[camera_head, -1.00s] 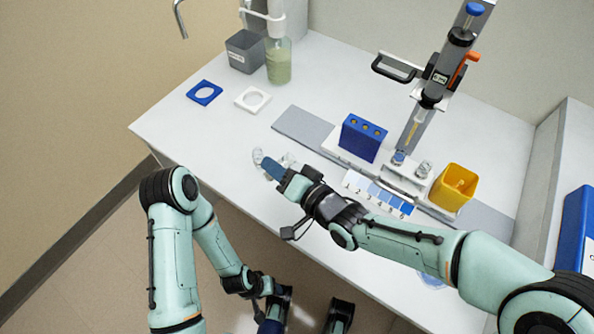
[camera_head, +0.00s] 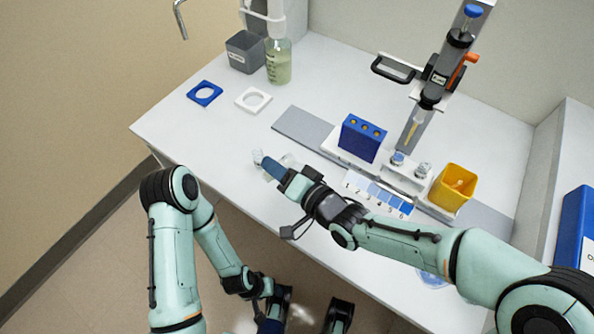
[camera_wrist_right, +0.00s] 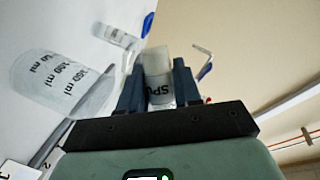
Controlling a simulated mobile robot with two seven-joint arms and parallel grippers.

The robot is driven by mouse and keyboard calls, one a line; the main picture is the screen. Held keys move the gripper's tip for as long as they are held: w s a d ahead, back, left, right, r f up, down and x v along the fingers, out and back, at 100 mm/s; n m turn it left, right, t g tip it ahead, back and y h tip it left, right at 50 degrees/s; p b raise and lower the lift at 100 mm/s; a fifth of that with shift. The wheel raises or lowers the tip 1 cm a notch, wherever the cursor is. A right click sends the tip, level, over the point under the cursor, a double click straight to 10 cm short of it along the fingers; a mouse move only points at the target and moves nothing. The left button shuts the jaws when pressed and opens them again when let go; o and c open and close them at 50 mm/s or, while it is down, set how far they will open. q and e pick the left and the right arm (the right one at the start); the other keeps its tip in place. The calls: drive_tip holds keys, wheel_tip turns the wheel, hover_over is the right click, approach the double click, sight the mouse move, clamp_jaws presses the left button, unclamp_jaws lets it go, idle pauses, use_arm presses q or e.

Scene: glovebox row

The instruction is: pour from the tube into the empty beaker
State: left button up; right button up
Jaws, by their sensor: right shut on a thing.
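My right gripper (camera_head: 268,166) is shut on a small clear tube (camera_head: 257,156), above the table near its front edge. In the right wrist view the gripper's blue fingers (camera_wrist_right: 160,88) clasp the tube (camera_wrist_right: 158,70), which carries dark lettering. A clear beaker with millilitre marks (camera_wrist_right: 62,82) is beside the tube on the left, apart from it in the picture. No liquid shows in it. In the head view the beaker (camera_head: 289,160) is faint and partly hidden by the gripper. Whether liquid is leaving the tube cannot be told. My left gripper (camera_head: 271,322) is low, off the table; its jaws are unclear.
A blue rack (camera_head: 362,138), capped vials (camera_head: 398,159), a yellow bin (camera_head: 453,188) and a pipette stand (camera_head: 435,85) are to the right. A numbered colour card (camera_head: 378,193) lies near my right forearm. A bottle (camera_head: 278,64) stands behind.

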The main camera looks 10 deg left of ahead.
use_arm(q)
drive_tip(key=shift+s+d+r+p, duration=0.25)
drive_tip(key=shift+s+r+p, duration=0.05)
drive_tip(key=shift+s+r, duration=0.2)
use_arm(e)
drive_tip(key=shift+r+m+y, duration=0.25)
drive_tip(key=shift+m+y, duration=0.05)
drive_tip(key=shift+m, duration=0.2)
idle(0.7)
use_arm(q)
drive_tip(key=shift+w+a+f, duration=0.15)
drive_tip(key=shift+w+f, duration=0.15)
use_arm(e)
drive_tip(key=shift+f+m+y, duration=0.3)
drive_tip(key=shift+f+m, duration=0.1)
drive_tip(key=shift+m, duration=0.3)
idle(1.8)
use_arm(q)
drive_tip(key=shift+s+r, duration=0.15)
use_arm(e)
drive_tip(key=shift+r+m, duration=0.2)
drive_tip(key=shift+m, duration=0.2)
idle(1.4)
